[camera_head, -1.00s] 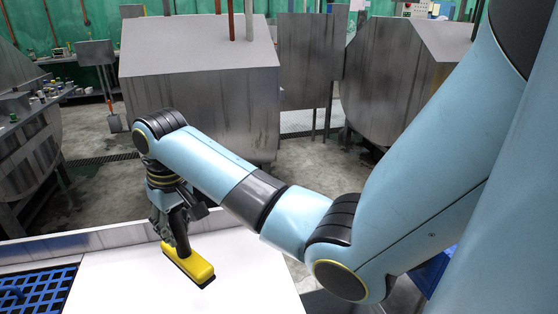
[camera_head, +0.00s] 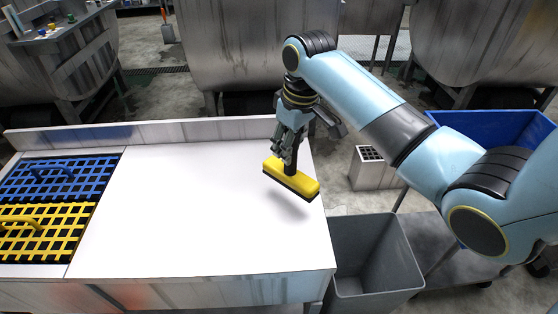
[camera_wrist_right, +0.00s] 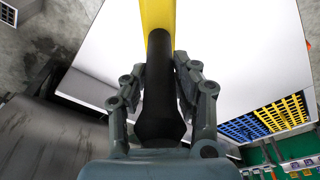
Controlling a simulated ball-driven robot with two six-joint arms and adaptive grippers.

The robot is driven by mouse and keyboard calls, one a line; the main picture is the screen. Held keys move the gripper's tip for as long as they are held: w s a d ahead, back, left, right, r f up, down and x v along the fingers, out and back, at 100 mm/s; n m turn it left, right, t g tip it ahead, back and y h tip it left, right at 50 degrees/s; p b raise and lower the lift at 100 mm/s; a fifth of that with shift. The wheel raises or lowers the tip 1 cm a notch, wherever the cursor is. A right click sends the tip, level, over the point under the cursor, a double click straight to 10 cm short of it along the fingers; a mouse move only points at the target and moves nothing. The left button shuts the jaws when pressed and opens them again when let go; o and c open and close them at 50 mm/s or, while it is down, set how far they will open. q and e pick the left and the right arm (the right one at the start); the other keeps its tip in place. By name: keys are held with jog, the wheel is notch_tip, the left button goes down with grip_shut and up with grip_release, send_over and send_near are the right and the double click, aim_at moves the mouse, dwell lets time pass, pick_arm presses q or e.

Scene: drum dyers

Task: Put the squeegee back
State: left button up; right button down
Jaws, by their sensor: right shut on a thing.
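The squeegee has a yellow head (camera_head: 291,180) with a dark lower edge and a black handle. My right gripper (camera_head: 291,153) is shut on the black handle and holds the squeegee upright, head down, over the right part of the white tabletop (camera_head: 190,215). A shadow under the head suggests it is a little above the surface. In the right wrist view the black handle (camera_wrist_right: 160,85) runs between the gripper's fingers (camera_wrist_right: 160,92), and the yellow head (camera_wrist_right: 157,14) is partly cut off at the top. My left gripper is not in view.
A blue grid (camera_head: 62,178) and a yellow grid (camera_head: 45,232) with handles lie at the table's left. A raised metal ledge (camera_head: 150,132) runs along the back. A grey bin (camera_head: 372,255) stands right of the table, with a blue crate (camera_head: 490,126) beyond. The table's middle is clear.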

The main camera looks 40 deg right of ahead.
aim_at(277, 165)
jog(key=w+f, duration=0.1)
jog(key=w+a+f, duration=0.1)
jog(key=w, duration=0.1)
notch_tip(277, 165, down, 3)
jog(key=shift+s+f, duration=0.1)
jog(key=shift+f, duration=0.3)
jog(key=shift+f, duration=0.15)
jog(key=c, duration=1)
grip_release()
jog(key=r, duration=0.4)
jog(key=s+r, duration=0.1)
jog(key=r, duration=0.7)
jog(key=shift+s+d+r, duration=0.1)
jog(key=shift+s+d, duration=0.1)
jog(key=shift+s, duration=0.15)
jog(key=shift+s, duration=0.1)
